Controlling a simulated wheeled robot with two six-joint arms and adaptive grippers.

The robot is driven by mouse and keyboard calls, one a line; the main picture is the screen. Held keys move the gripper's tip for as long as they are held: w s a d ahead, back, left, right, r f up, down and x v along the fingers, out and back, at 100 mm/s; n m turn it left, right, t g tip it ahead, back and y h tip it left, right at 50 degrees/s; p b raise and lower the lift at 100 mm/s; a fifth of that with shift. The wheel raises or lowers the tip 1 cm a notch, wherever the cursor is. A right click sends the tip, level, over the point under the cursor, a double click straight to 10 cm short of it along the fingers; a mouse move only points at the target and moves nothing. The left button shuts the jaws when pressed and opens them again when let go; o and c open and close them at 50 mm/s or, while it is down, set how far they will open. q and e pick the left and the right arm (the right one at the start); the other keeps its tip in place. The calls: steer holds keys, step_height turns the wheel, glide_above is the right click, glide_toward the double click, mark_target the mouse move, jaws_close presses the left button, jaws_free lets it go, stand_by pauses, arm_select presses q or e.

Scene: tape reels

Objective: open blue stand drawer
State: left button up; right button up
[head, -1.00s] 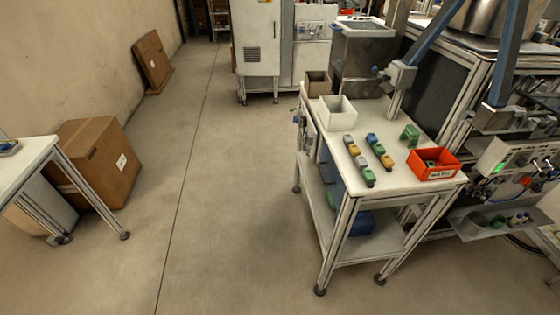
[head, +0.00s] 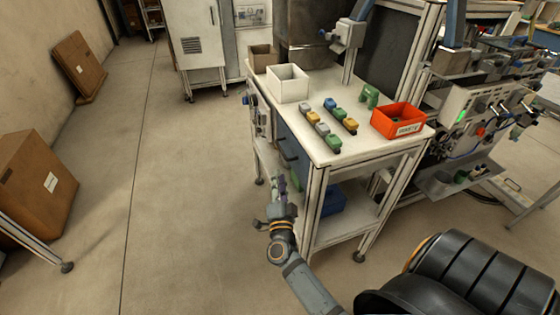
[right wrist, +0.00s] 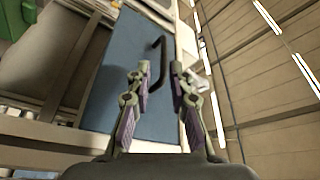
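The stand (head: 345,158) is a white-topped metal table in the head view. Its blue drawer (head: 293,142) has its front on the stand's left side, below the top, and looks closed. The blue front also fills the middle of the right wrist view (right wrist: 122,55). A dark bar handle (right wrist: 160,65) sits on that front. My right gripper (head: 279,178) is beside the stand, just below and in front of the drawer handle. In the right wrist view its fingers (right wrist: 159,72) are apart, with the handle beyond the tips and nothing held. My left gripper is not in view.
On the stand top are a white bin (head: 288,84), a brown bin (head: 262,60), a red bin (head: 398,121) and several small coloured pieces. A blue box (head: 333,200) is on the lower shelf.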

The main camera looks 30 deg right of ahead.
mark_target(281, 149)
steer(key=shift+m+h, duration=0.4)
steer(key=shift+m, duration=0.1)
steer(key=x, duration=0.7)
steer(key=r+p+x, duration=0.1)
steer(key=x, duration=0.3)
steer(key=shift+s+d, duration=0.3)
steer(key=shift+s, duration=0.05)
steer(key=shift+c, duration=0.3)
jaws_close()
